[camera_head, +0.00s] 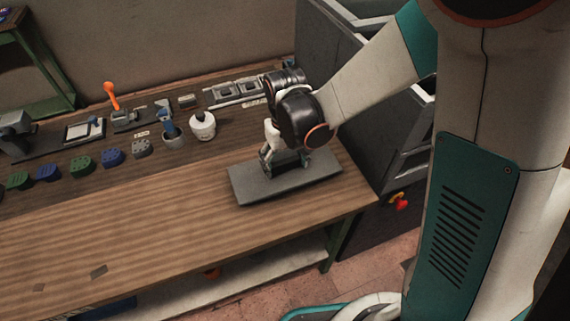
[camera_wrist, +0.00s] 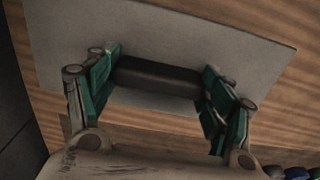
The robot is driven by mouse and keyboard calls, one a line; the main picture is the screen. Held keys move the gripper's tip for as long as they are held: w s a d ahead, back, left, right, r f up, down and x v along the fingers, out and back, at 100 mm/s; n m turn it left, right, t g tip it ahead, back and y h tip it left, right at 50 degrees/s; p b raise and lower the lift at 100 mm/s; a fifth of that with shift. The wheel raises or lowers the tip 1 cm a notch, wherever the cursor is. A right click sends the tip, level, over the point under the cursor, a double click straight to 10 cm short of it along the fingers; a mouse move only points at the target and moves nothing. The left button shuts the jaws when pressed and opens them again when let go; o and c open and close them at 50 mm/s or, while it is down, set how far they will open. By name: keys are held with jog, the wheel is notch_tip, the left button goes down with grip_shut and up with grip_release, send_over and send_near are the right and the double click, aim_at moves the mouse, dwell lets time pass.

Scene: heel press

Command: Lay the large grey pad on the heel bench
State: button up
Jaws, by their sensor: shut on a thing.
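The large grey pad (camera_head: 250,188) is a flat rectangular plate at the right end of the wooden bench (camera_head: 150,225). In the wrist view the pad (camera_wrist: 200,38) fills much of the upper middle, with a dark raised block on its face. My gripper (camera_head: 287,162) is above the pad, with its green fingers (camera_wrist: 160,76) on either side of the dark block, shut on it. Wood grain shows around the pad. I cannot tell whether its underside touches the bench top or is just above it.
Several small green, blue and grey ribbed blocks (camera_head: 80,165) lie at the left of the bench. A white bottle (camera_head: 202,126), a blue-grey cup (camera_head: 171,130) and an orange-handled device (camera_head: 122,115) stand behind. A dark cabinet (camera_head: 335,70) adjoins the right. The front middle is mostly clear.

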jog(key=shift+f, duration=0.1)
jog(key=o, duration=2.1)
notch_tip(320, 180, up, 12)
jog(key=p, duration=0.4)
jog(key=shift+r, duration=0.2)
